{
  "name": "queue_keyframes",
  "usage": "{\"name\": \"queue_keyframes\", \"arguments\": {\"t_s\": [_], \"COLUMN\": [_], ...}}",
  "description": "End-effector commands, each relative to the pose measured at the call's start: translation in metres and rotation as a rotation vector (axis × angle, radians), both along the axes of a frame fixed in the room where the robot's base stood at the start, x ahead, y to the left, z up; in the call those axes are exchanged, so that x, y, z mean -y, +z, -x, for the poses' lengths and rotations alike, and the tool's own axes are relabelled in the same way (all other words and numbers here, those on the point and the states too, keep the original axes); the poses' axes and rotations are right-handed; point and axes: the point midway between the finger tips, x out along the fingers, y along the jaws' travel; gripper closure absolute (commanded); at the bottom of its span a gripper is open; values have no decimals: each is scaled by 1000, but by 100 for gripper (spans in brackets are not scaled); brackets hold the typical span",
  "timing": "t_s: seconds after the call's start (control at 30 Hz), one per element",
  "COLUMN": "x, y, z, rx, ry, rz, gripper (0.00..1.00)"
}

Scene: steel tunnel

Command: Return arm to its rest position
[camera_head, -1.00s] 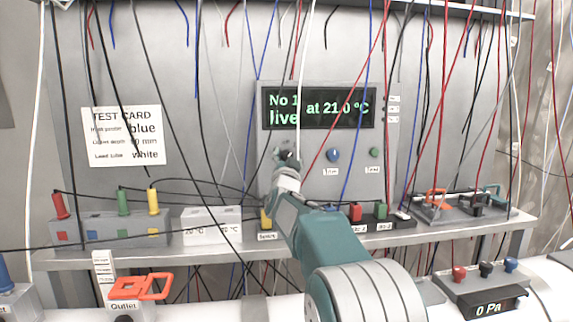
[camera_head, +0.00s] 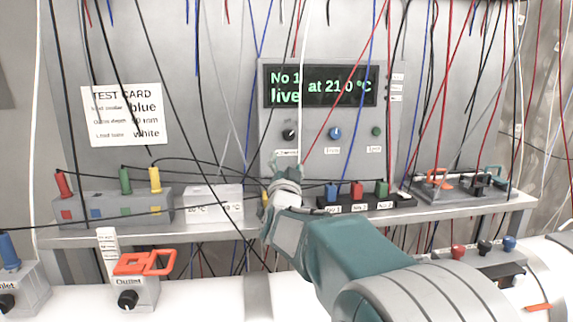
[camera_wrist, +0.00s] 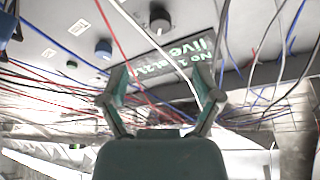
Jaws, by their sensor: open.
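My arm (camera_head: 345,255) reaches up from the lower right, partly hiding the shelf. The panel's black knob (camera_head: 289,133) is uncovered above the fingertips and apart from them. In the wrist view the black knob (camera_wrist: 160,18) is beyond the fingers at the top. The display (camera_head: 320,86) reads "No 1 live at 21.0 °C".
Many hanging wires cross in front of the panel. The shelf (camera_head: 95,238) holds coloured plugs, a white box (camera_head: 213,205) and a row of blue, red and green terminals (camera_head: 357,191). An orange-handled outlet valve (camera_head: 145,262) stands on the white pipe (camera_head: 195,295) below.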

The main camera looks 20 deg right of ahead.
Motion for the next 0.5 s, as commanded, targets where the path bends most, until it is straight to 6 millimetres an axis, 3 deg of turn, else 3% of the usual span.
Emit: {"name": "queue_keyframes", "arguments": {"t_s": [0.4,0.5], "x": [-1,-9], "y": [0,-1], "z": [0,4], "rx": [-3,-43], "ry": [2,31], "rz": [1,1], "gripper": [18,18]}}
